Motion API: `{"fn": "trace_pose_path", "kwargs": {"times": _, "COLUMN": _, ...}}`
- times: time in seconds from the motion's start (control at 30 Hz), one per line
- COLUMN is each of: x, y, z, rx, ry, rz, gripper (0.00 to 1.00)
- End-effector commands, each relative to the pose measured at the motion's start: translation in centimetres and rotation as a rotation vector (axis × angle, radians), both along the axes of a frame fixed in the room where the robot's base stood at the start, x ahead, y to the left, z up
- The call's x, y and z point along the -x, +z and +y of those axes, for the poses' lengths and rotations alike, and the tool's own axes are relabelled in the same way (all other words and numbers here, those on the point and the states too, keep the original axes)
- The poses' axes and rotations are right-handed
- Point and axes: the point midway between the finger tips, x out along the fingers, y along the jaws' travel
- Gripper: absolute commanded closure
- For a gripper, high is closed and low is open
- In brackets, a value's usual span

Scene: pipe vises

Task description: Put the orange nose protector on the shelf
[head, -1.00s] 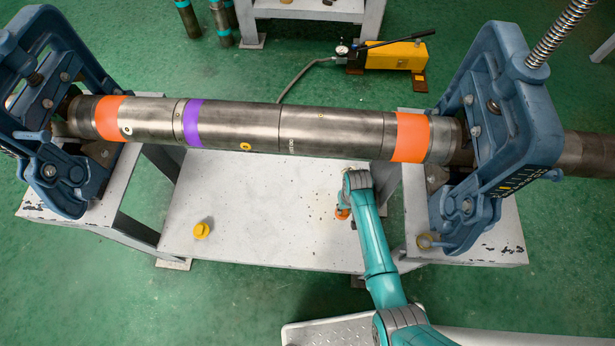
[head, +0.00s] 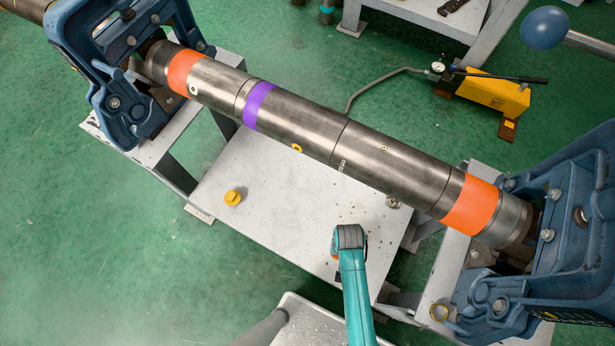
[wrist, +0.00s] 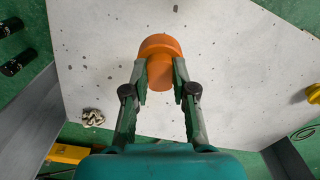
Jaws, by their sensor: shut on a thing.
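The orange nose protector (wrist: 158,48) is a short, round-headed orange piece. My gripper (wrist: 160,72) is shut on it, with one finger on each side of its narrower part. In the head view only a sliver of the orange nose protector (head: 334,256) shows beside my wrist, and the fingers are hidden. The shelf (head: 280,215) is a white, speckled plate below the pipe, and it fills much of the wrist view (wrist: 230,50). The held piece is over the shelf's right part. I cannot tell whether it touches the surface.
A yellow cap (head: 232,198) stands on the shelf's left part. A small metal piece (head: 392,201) lies at its back right. The banded pipe (head: 320,135) spans above, between blue vises (head: 130,95). The shelf's middle is clear.

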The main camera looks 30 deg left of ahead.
Motion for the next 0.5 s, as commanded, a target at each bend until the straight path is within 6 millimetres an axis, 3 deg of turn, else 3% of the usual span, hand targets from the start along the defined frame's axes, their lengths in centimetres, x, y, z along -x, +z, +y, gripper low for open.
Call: {"fn": "trace_pose_path", "kwargs": {"times": 0.5, "x": 0.58, "y": 0.16, "z": 0.12, "rx": 0.001, "ry": -0.364, "rz": -0.001, "gripper": 1.00}}
